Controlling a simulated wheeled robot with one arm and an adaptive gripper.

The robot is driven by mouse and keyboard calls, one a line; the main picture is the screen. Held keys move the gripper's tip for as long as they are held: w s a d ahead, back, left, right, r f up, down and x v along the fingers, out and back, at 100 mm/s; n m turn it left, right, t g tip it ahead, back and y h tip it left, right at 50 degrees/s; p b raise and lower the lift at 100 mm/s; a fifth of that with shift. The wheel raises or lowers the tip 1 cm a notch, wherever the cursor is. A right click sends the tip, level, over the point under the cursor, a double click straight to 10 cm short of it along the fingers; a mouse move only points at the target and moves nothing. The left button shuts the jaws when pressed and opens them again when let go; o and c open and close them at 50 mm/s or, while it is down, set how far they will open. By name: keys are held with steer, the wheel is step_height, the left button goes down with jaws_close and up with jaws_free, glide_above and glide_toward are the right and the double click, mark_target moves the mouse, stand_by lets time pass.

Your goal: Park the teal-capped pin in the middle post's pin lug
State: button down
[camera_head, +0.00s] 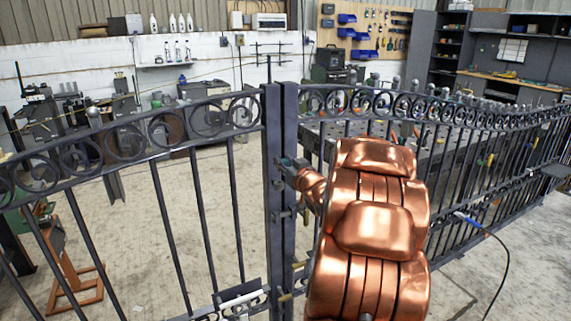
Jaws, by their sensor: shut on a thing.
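The dark middle post (280,120) stands upright between two scrolled gate leaves. My copper arm reaches in from the lower right. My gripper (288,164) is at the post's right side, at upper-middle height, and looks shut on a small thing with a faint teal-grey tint. This seems to be the teal-capped pin, but its shape and shaft are too small and hidden to make out. A small lug (284,213) shows on the post below my gripper. I cannot tell whether the pin touches any lug.
The left gate leaf (160,140) and right gate leaf (440,130) run out from the post. A brass-coloured fitting (285,297) sits low on the post. A blue-ended cable (485,228) hangs at the right leaf.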

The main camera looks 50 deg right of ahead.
mark_target(275, 171)
steer(key=shift+w+d+f, duration=0.2)
steer(key=shift+w+d, duration=0.05)
steer(key=shift+w, duration=0.4)
steer(key=shift+w+d+f, duration=0.15)
steer(key=shift+w+d, duration=0.05)
steer(key=shift+w, duration=0.45)
steer(key=shift+w+d+f, duration=0.2)
steer(key=shift+w+d, duration=0.05)
steer(key=shift+w, duration=0.4)
steer(key=shift+f+b, duration=0.3)
steer(key=shift+b, duration=0.15)
steer(key=shift+s+f+b, duration=0.1)
steer(key=shift+f+b, duration=1.35)
steer(key=shift+f, duration=0.95)
stand_by(1.0)
steer(key=c, duration=0.9)
jaws_free()
steer(key=shift+o, duration=0.2)
steer(key=v, duration=1.2)
steer(key=shift+a, duration=0.1)
